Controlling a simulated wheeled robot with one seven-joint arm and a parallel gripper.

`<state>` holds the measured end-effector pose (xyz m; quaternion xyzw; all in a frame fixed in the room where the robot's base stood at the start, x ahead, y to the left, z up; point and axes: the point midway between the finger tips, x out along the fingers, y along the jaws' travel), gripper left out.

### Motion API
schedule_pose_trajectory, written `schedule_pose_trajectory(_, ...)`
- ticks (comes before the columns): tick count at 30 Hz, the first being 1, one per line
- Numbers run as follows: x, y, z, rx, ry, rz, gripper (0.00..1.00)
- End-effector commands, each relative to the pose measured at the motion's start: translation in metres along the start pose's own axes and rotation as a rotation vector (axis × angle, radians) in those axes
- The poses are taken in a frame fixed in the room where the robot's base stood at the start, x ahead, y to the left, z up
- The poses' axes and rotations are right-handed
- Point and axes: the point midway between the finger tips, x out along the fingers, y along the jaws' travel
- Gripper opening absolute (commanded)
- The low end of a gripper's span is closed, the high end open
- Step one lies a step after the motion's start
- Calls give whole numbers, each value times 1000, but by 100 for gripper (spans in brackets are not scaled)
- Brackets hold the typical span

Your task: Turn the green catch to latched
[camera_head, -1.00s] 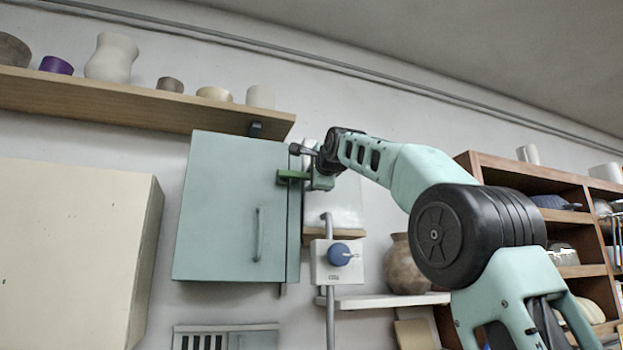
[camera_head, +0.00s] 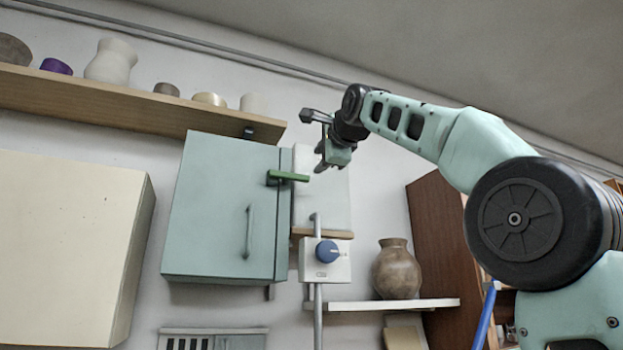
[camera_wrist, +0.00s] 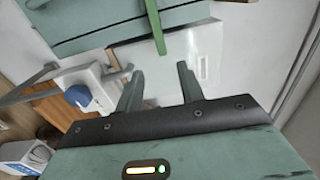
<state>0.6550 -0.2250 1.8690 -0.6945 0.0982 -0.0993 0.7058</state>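The green catch (camera_head: 288,176) is a bar at the right edge of the pale teal cabinet (camera_head: 215,215). It lies nearly level and reaches right, past the door edge. My gripper (camera_head: 320,163) is just up and right of the catch's free end, apart from it in the head view. In the wrist view the two fingers (camera_wrist: 158,69) are spread with nothing between them. The catch (camera_wrist: 158,28) points down toward the gap between them there, and its tip ends short of the fingertips.
A white switch box with a blue knob (camera_head: 327,251) is below the catch. A wooden shelf (camera_head: 130,104) with pots runs above the cabinet. A cream cabinet (camera_head: 65,250) stands left. A brown vase (camera_head: 396,270) sits on a white shelf at right.

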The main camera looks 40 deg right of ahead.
Motion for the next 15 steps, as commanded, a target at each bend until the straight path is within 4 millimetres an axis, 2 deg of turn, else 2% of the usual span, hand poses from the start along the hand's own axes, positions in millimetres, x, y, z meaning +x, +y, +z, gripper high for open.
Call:
schedule_pose_trajectory(3, -20, 2, 0, 0, -1, -2, 38)
schedule_pose_trajectory(6, -30, 1, 0, 0, -1, -1, 38)
schedule_pose_trajectory(15, -37, 0, 0, 0, 0, 1, 38)
